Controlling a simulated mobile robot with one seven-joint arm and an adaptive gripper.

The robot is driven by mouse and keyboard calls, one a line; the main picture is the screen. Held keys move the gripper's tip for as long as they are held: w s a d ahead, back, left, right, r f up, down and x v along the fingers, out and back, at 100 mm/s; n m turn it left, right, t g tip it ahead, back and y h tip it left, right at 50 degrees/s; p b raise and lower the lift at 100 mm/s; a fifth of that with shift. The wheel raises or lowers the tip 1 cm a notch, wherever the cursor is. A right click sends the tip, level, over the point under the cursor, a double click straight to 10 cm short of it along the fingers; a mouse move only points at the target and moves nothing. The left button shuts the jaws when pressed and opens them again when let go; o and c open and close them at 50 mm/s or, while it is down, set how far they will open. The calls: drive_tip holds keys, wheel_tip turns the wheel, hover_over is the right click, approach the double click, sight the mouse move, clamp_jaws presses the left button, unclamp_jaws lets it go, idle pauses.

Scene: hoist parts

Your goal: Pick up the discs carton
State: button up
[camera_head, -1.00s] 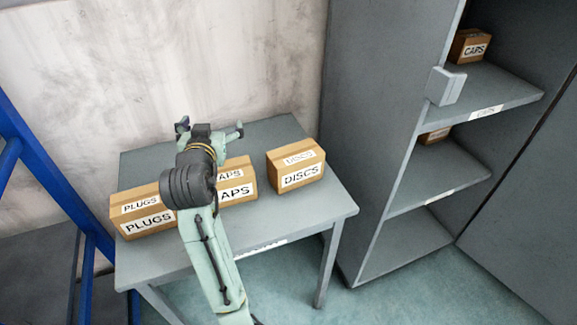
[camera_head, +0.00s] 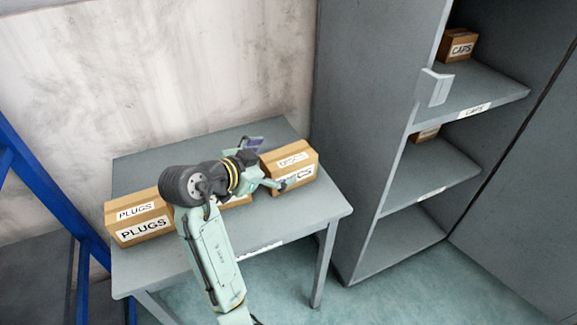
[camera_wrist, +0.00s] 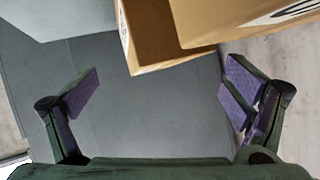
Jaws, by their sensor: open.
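The discs carton (camera_head: 306,172) is a brown box with white DISCS labels. It stands upright at the right end of the grey table in the head view, its front label partly covered by my gripper. My gripper (camera_head: 265,163) is open at the carton's left side, with one finger in front of it and the other toward the back. In the wrist view my gripper (camera_wrist: 160,92) is open with nothing between its fingers. Two brown carton shapes show beyond the fingers there; I cannot tell which is the discs carton.
The plugs carton (camera_head: 138,222) stands at the table's left end. The caps carton (camera_head: 238,201) is mostly hidden behind my arm. A grey cabinet (camera_head: 375,120) stands right of the table, with cartons on its shelves. A blue frame (camera_head: 45,195) is at the left.

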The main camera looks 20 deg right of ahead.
drive_tip(key=x, duration=0.2)
drive_tip(key=p+x, duration=0.1)
drive_tip(key=x, duration=0.1)
drive_tip(key=shift+d+f, duration=0.1)
drive_tip(key=shift+f, duration=0.35)
drive_tip(key=c, duration=1.7)
drive_tip(key=shift+c, duration=0.5)
drive_tip(key=shift+r, duration=0.1)
